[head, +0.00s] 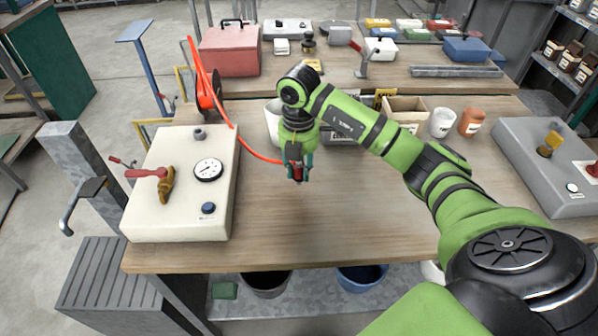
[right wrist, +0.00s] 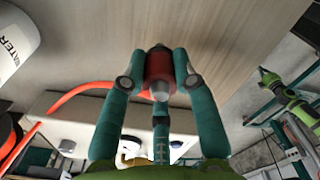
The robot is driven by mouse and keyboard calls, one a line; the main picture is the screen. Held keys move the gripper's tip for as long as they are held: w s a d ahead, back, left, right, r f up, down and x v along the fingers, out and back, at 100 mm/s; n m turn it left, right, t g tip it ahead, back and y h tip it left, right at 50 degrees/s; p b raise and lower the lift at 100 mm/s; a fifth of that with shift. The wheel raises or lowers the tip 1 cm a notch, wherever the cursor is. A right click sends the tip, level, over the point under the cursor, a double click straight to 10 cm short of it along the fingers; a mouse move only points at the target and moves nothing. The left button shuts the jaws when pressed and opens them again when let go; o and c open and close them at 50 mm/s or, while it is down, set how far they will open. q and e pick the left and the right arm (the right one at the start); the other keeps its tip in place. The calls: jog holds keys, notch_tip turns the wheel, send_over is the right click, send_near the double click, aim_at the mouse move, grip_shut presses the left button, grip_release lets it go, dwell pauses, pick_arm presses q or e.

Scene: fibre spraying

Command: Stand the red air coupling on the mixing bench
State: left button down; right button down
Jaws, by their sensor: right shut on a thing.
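The red air coupling (right wrist: 158,66) is between the fingers of my right gripper (right wrist: 158,75), with a grey tip at each end. In the head view the coupling (head: 297,173) shows small and red below my right gripper (head: 299,172), over the middle of the wooden mixing bench (head: 340,220). An orange-red hose (head: 258,152) runs from the coupling to the left and up to a red reel (head: 208,92). Whether the coupling touches the bench top, I cannot tell. My left gripper is not in view.
A cream box with a gauge (head: 183,185) and a red-handled valve stands on the bench's left. A grey box (head: 550,165) stands at the right. White and terracotta cups (head: 471,122) and an open wooden box (head: 406,108) stand behind. The front middle of the bench is clear.

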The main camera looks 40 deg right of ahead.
aim_at(298, 179)
jog(key=shift+w+f, duration=0.1)
jog(key=shift+w, duration=0.1)
jog(key=shift+f, duration=0.4)
notch_tip(298, 179, down, 2)
jog(key=shift+f+p, duration=0.25)
jog(key=shift+p, duration=0.5)
jog(key=shift+f, duration=0.5)
jog(key=c, duration=1)
grip_release()
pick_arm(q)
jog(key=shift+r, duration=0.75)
pick_arm(e)
jog(key=shift+o, duration=0.2)
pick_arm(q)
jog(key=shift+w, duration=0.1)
